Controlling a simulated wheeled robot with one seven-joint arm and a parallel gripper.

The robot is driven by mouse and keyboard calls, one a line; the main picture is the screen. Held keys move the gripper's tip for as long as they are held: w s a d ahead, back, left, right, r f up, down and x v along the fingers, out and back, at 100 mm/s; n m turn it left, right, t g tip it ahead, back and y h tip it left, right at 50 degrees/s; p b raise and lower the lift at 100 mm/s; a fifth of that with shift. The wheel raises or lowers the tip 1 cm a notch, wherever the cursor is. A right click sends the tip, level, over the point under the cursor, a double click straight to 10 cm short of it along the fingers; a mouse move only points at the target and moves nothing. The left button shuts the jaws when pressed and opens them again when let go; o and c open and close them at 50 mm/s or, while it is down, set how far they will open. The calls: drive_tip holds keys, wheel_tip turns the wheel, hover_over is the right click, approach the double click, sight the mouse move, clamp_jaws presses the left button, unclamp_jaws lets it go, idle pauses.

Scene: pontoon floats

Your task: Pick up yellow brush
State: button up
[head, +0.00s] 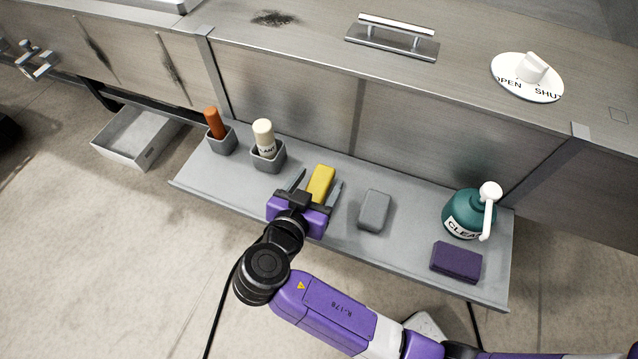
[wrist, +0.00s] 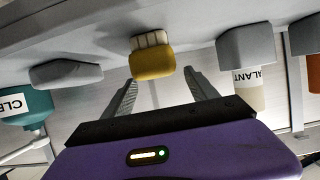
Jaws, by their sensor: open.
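The yellow brush (head: 321,184) lies on the grey shelf (head: 215,178), a little left of its middle. In the wrist view the brush (wrist: 152,64) shows pale bristles along one side. My gripper (head: 318,183) is open, its two fingers pointing toward the brush. In the head view the fingers appear on either side of the brush's near part. In the wrist view the brush is seen beyond and between the fingertips (wrist: 160,78). I cannot tell whether either finger touches it.
A grey block (head: 375,210) lies just right of the brush. A white sealant tube (head: 263,135) and an orange-handled item (head: 213,122) stand in grey cups to the left. A teal spray bottle (head: 463,213) and purple block (head: 456,262) sit at the right. A wall stands behind.

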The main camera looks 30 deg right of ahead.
sight(325, 170)
drive_tip(key=x, duration=0.3)
drive_tip(key=p+x, duration=0.1)
drive_tip(key=x, duration=0.1)
drive_tip(key=shift+w+d+r, duration=0.1)
drive_tip(key=shift+r, duration=0.2)
drive_tip(key=shift+c, duration=0.2)
clamp_jaws()
